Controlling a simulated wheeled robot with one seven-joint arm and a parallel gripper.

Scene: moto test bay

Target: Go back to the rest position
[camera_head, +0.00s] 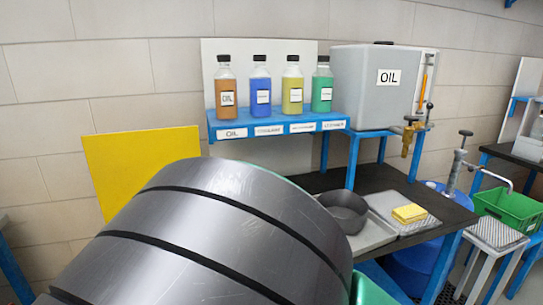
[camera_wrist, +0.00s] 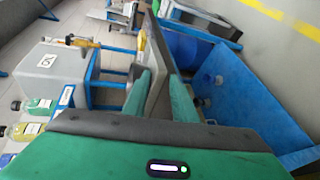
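My gripper (camera_wrist: 159,78) shows in the wrist view with its two green fingers apart and a gap between them. I see nothing held in the gap; the edge of the dark-topped bench (camera_wrist: 158,50) shows beyond it. In the head view my own dark arm fills the lower left and middle, and my fingers are hidden there. The bench (camera_head: 376,181) stands behind and to the right of my arm, partly covered by it.
A green crate (camera_head: 508,208) is at right.

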